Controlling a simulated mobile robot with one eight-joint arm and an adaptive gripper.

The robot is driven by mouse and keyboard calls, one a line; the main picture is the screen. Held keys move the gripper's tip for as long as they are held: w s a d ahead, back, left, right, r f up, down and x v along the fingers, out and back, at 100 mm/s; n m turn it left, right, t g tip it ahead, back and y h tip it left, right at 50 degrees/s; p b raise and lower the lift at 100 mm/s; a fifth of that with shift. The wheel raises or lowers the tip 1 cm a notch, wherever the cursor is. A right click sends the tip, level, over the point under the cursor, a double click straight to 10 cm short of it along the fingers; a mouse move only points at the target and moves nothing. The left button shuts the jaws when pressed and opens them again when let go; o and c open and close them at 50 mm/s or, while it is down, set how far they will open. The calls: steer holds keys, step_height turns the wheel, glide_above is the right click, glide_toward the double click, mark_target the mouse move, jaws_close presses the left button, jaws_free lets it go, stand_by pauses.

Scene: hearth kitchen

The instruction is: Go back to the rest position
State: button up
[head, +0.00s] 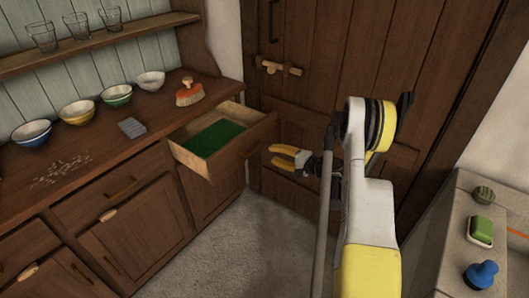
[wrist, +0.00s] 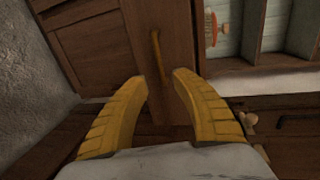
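My gripper (head: 283,158) is in front of the dark wooden door, to the right of the open drawer (head: 262,131), and apart from it. Its two yellow fingers are spread with nothing between them. In the wrist view my gripper (wrist: 160,90) is also open, with a drawer front and its brass handle (wrist: 157,52) beyond the fingertips. The drawer is pulled out and has a green lining; I see no object in it. My arm reaches forward from the lower right in the head view.
The dresser top holds several bowls (head: 77,113), a grey sponge-like block (head: 132,127), a brush (head: 189,94) and scattered crumbs (head: 62,172). Glasses (head: 77,25) stand on the shelf. A stone ledge (head: 455,241) at right carries a green block (head: 481,229) and a blue object (head: 481,274). Grey floor lies open between.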

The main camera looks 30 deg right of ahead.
steer(key=shift+v, duration=0.85)
steer(key=shift+w+a, duration=0.1)
steer(key=s+a+r+n+g+h, duration=0.1)
steer(key=s+a+r+n+g, duration=0.15)
steer(key=a+r, duration=0.7)
steer(key=s+a+r+n+g, duration=0.1)
steer(key=a+r+n+g, duration=0.25)
steer(key=a+r, duration=0.6)
steer(key=s+a+r+n+h, duration=0.1)
steer(key=s+a, duration=0.3)
steer(key=s, duration=0.4)
steer(key=s+a+r+n+g+h, duration=0.1)
steer(key=s+a+n+h, duration=0.1)
steer(key=s, duration=0.6)
steer(key=s+a+r+n+h, duration=0.1)
steer(key=s+a+n, duration=0.4)
steer(key=s, duration=0.3)
steer(key=shift+s+a, duration=0.3)
steer(key=shift+s, duration=0.05)
